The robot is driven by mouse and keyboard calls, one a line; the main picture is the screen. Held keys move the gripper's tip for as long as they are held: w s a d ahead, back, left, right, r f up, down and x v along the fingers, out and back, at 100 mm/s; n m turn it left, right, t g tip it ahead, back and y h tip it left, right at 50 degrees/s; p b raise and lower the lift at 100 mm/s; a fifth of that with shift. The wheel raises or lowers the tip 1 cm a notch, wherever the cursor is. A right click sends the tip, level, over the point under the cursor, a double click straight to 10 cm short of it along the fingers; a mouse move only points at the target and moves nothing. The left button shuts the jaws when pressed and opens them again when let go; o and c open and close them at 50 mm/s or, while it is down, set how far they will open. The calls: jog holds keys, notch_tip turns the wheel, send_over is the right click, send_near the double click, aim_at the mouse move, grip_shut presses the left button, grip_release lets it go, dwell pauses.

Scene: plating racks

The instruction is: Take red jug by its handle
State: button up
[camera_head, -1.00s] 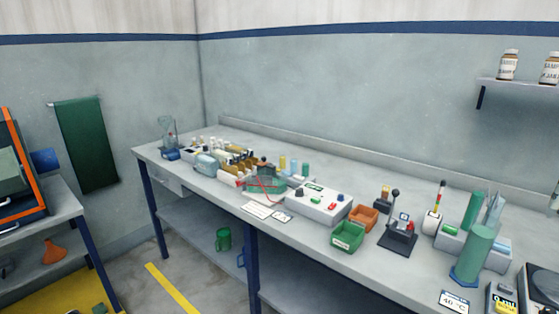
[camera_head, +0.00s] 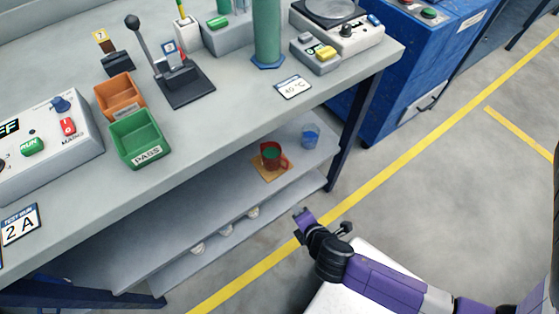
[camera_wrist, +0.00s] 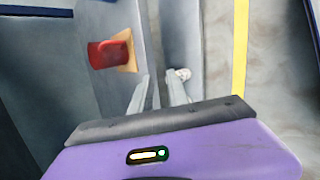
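The red jug (camera_head: 269,157) stands upright on an orange-tan mat (camera_head: 261,172) on the shelf under the bench. Its handle is on the right side in the head view, and its inside looks dark green. In the wrist view the red jug (camera_wrist: 106,54) is at the upper left on the mat (camera_wrist: 130,50), with its handle hard to make out. My gripper (camera_head: 322,225) is in front of the shelf, right of and below the jug in the picture, apart from it. In the wrist view my gripper (camera_wrist: 159,88) shows two fingers apart with nothing between them.
A blue cup (camera_head: 310,136) stands right of the jug. The bench top (camera_head: 215,130) overhangs the shelf, and a dark blue leg (camera_head: 345,145) stands at its right end. Small white items (camera_head: 226,230) lie on a lower shelf. The floor (camera_head: 440,190) at right is open.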

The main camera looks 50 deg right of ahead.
aim_at(287, 168)
jog(key=w+d+f+n+g+h+b, duration=0.1)
jog(key=w+d+h+b, duration=0.1)
jog(key=w, duration=0.2)
jog(key=w+d+f+n+g+h+b, duration=0.1)
jog(key=w+d+n+h+b, duration=0.1)
jog(key=w+d+h, duration=0.1)
jog(key=w+d+f+n+g+h+b, duration=0.1)
jog(key=w+d+n+h+b, duration=0.1)
jog(key=w, duration=0.3)
jog(key=shift+d+g, duration=0.4)
jog(key=shift+d, duration=0.2)
jog(key=shift+w+d+r+n+h, duration=0.25)
jog(key=shift+w+d+n+h, duration=0.1)
jog(key=shift+h, duration=0.15)
jog(key=b+x, duration=0.3)
jog(key=x, duration=0.3)
jog(key=shift+w+d+f, duration=0.15)
jog(key=shift+d+f, duration=0.05)
jog(key=shift+d, duration=0.05)
jog(key=shift+w+d, duration=0.1)
jog(key=shift+d, duration=0.3)
grip_shut()
jog(key=shift+a+f, duration=0.1)
